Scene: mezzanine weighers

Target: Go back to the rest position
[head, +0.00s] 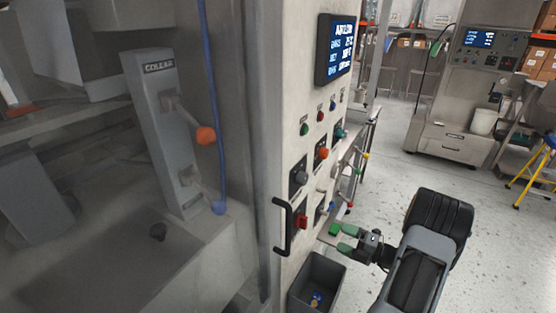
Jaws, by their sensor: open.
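My gripper (348,238) is at the lower right of the head view, at the end of my black and grey arm. Its two green-tipped fingers are apart, with nothing visible between them. They point left toward the lower part of the grey control panel (292,160). A small bright green block (334,229) shows just left of the upper fingertip. I cannot tell whether they touch. The panel carries a red switch (302,222), a grey knob (301,177) and an orange knob (323,153).
A dark bin (318,272) stands below the panel, near my gripper. A black door handle (282,227) sticks out at the panel's left. A second machine (455,140) and a yellow-legged stepladder (530,170) stand farther back. Speckled floor (400,175) between is clear.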

